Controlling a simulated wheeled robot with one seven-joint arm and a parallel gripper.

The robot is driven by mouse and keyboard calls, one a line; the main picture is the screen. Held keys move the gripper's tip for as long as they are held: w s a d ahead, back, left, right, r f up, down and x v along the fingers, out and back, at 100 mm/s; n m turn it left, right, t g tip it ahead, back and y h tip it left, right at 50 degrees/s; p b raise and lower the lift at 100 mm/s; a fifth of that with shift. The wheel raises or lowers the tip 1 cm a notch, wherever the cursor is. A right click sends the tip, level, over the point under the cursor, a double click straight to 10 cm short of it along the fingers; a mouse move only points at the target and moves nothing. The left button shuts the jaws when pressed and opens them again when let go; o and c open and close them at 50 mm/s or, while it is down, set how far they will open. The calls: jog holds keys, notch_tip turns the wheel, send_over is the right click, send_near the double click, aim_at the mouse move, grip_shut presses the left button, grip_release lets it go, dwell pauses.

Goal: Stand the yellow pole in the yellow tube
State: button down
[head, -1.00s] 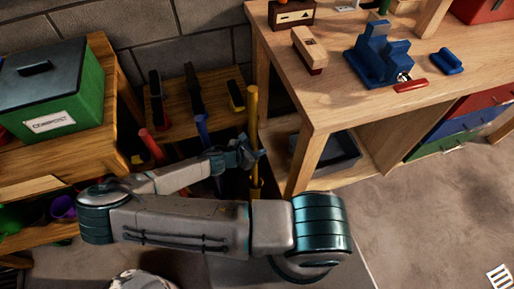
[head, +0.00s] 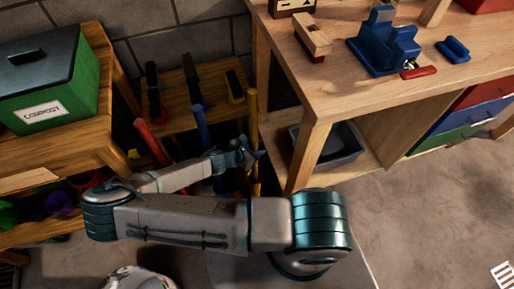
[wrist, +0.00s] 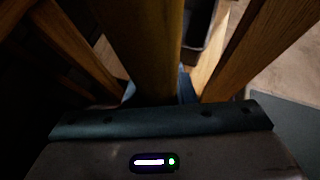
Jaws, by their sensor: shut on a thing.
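The yellow pole (head: 253,112) stands roughly upright in the gap between the low wooden rack and the workbench in the head view. My gripper (head: 250,156) is shut on it, around its middle to lower part. In the wrist view the pole (wrist: 156,45) rises large and brownish-yellow between the fingers. A yellow part (head: 255,188) shows below my gripper near the bench leg. I cannot tell whether it is the yellow tube or the pole's lower end. My arm and the shadow hide the area around the pole's foot.
The workbench leg (head: 305,158) stands close to the right of the pole. A blue pole (head: 202,128) and a red pole (head: 151,141) stand to the left, before the low rack (head: 213,78). A dark bin (head: 343,147) sits on the bench's lower shelf. Floor (head: 430,210) at right is open.

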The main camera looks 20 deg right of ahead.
aim_at(252, 92)
jog(key=c, duration=1.1)
grip_release()
jog(key=shift+r, duration=0.1)
notch_tip(252, 92, up, 30)
jog(key=p, duration=1.8)
jog(key=shift+p, duration=0.4)
